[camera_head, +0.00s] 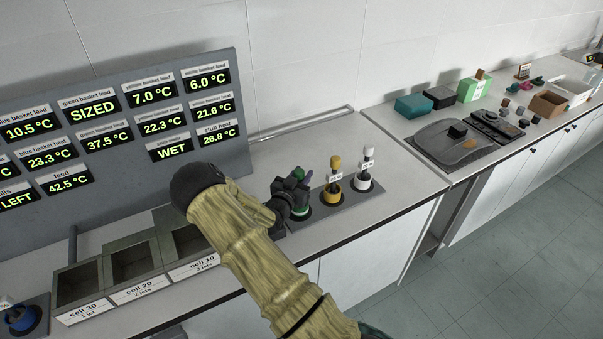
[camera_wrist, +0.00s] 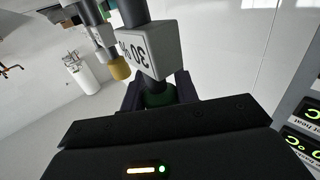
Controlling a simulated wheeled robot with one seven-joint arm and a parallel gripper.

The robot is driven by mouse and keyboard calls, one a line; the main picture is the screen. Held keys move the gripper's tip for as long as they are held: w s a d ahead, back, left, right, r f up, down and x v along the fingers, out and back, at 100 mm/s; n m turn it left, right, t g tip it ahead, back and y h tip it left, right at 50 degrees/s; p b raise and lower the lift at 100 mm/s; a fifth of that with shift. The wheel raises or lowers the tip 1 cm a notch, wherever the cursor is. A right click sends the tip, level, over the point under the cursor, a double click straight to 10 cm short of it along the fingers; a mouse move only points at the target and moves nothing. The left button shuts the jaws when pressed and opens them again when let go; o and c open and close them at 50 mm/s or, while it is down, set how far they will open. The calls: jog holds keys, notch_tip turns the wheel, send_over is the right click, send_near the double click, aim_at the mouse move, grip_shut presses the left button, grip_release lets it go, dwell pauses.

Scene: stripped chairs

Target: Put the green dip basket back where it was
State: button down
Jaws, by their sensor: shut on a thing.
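The green dip basket (camera_head: 301,210) is at the left end of the grey stand, beside the yellow and white ones. My gripper (camera_head: 290,196) is shut on it, and its dark body hides most of the basket. In the wrist view the green part (camera_wrist: 159,96) lies between my two fingers (camera_wrist: 160,90), with a white numbered tag (camera_wrist: 150,50) above it. The basket's lower end appears to be at its dark round seat, but I cannot tell whether it rests fully in it.
The yellow basket (camera_head: 333,186) and white basket (camera_head: 366,172) stand upright close to the right. Open cells (camera_head: 135,262) lie left, partly behind my arm. A blue basket (camera_head: 20,318) is at far left. The display board (camera_head: 110,125) reads SIZED for the green basket lead.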

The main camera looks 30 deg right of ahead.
jog(key=shift+f, duration=0.1)
jog(key=c, duration=1.1)
grip_release()
jog(key=shift+o, duration=0.2)
jog(key=shift+w, duration=0.1)
jog(key=b+v, duration=0.4)
jog(key=v, duration=0.8)
